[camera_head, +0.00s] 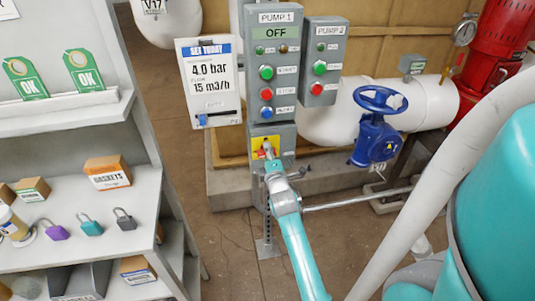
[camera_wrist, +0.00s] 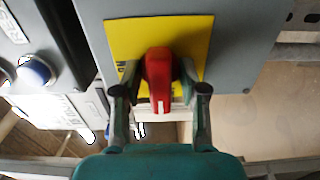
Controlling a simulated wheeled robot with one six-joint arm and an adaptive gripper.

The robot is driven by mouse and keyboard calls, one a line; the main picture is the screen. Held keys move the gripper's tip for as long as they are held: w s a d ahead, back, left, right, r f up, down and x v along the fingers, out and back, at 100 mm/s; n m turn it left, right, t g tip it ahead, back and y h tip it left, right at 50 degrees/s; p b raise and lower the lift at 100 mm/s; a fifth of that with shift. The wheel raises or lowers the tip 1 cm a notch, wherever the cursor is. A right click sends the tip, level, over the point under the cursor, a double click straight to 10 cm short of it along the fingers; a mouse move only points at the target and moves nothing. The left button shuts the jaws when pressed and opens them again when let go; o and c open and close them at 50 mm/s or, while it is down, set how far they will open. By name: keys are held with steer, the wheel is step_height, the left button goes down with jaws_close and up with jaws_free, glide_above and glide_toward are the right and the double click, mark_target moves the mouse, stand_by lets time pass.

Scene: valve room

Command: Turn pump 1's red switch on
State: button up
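The red switch (camera_wrist: 158,75) sits on a yellow plate (camera_wrist: 194,35) on a grey box, with its handle pointing toward my gripper in the wrist view. My gripper (camera_head: 269,152) has one finger on each side of the handle, with a visible gap on both sides. It is open and does not seem to touch the handle. In the head view the yellow plate (camera_head: 257,142) is below the pump 1 panel (camera_head: 282,82), and my gripper partly hides the switch. The pump 1 display (camera_head: 276,33) reads OFF.
A pump 2 panel (camera_head: 324,62) stands to the right. A blue valve wheel (camera_head: 380,99) is right of the switch box. A notice board (camera_head: 210,82) hangs to the left. A shelf (camera_head: 85,185) with padlocks and boxes fills the left side.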

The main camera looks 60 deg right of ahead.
steer(key=shift+m, duration=0.4)
steer(key=m, duration=0.3)
steer(key=shift+m, duration=0.4)
steer(key=m, duration=0.9)
steer(key=shift+f+m, duration=0.1)
steer(key=shift+m, duration=1.9)
steer(key=o, duration=0.8)
steer(key=shift+c, duration=0.2)
steer(key=shift+s+a, duration=0.1)
steer(key=shift+a, duration=0.05)
